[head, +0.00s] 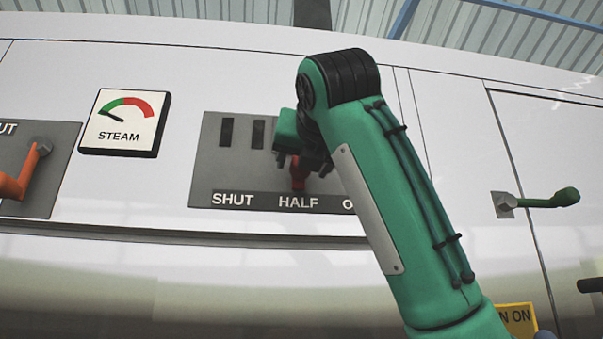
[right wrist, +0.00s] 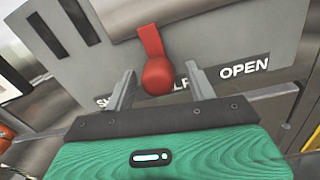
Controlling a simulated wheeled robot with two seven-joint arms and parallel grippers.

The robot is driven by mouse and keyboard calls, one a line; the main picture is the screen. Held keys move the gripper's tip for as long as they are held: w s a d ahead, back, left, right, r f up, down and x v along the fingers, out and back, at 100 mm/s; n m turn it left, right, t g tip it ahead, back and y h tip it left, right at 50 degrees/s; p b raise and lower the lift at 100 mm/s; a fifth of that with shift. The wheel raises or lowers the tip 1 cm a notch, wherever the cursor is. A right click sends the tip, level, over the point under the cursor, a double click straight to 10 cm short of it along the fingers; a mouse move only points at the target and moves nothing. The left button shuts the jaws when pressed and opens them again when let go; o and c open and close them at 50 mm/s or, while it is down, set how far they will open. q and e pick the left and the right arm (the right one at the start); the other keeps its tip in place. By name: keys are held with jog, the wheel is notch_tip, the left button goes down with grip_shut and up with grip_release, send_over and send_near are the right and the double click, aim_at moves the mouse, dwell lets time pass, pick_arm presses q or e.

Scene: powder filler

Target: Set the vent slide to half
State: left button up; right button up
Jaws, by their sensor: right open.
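The vent slide panel (head: 206,160) is a grey plate with dark slots and the labels SHUT, HALF and, partly covered by my arm, OPEN. Its red slide handle (head: 298,173) appears just above the word HALF. In the right wrist view the red handle (right wrist: 155,62) hangs down with a rounded knob, in front of part of the HALF label. My right gripper (right wrist: 163,84) is open, with one finger on each side of the knob and visible gaps. In the head view my right gripper (head: 305,160) partly hides the handle. My left gripper is out of view.
A steam gauge (head: 124,122) is left of the panel. An orange lever (head: 22,174) stands at the far left. A door with a green handle (head: 545,199) is at the right. A yellow sign (head: 517,318) shows at the lower right.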

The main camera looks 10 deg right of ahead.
jog(key=s+d+b, duration=0.1)
jog(key=s+b, duration=0.3)
jog(key=s, duration=0.7)
jog(key=shift+s, duration=0.3)
